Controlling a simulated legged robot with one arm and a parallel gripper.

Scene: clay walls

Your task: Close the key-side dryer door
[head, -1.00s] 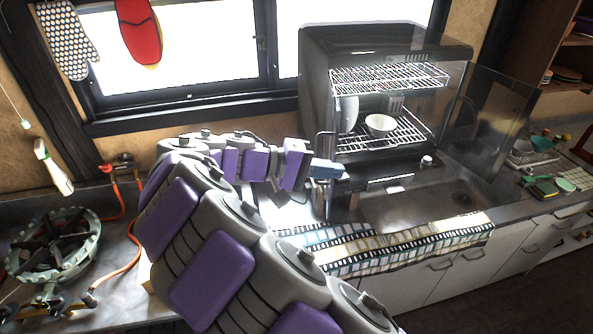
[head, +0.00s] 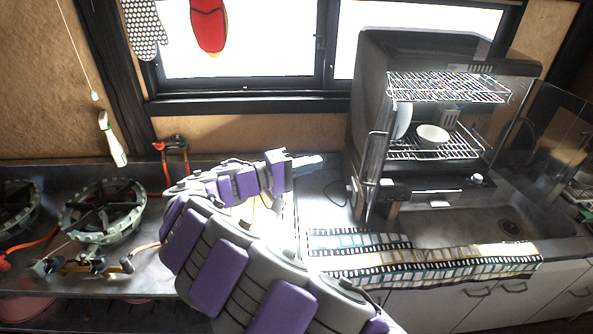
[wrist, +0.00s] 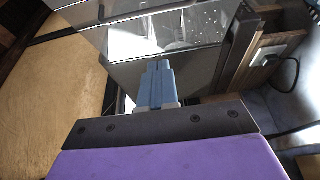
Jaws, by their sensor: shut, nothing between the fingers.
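The dish dryer (head: 440,45) is a dark box with wire racks, standing beside the sink. Its right door (head: 558,130) is a clear panel swung wide open to the right. At the left of the opening, a narrow upright panel (head: 377,165) shows almost edge-on and sticks out forward; it looks like the left door, open. No key is visible, so I cannot tell which door is the key-side one. My gripper (head: 322,160) is shut and empty, left of the dryer and apart from it in the head view. In the wrist view its blue fingertips (wrist: 157,65) point toward a glossy dark panel.
A white bowl (head: 432,135) and a plate stand on the lower rack. A film-strip patterned mat (head: 420,258) lies along the counter's front edge. A gas burner (head: 102,208) with an orange hose is at the left. The window (head: 250,45) is behind.

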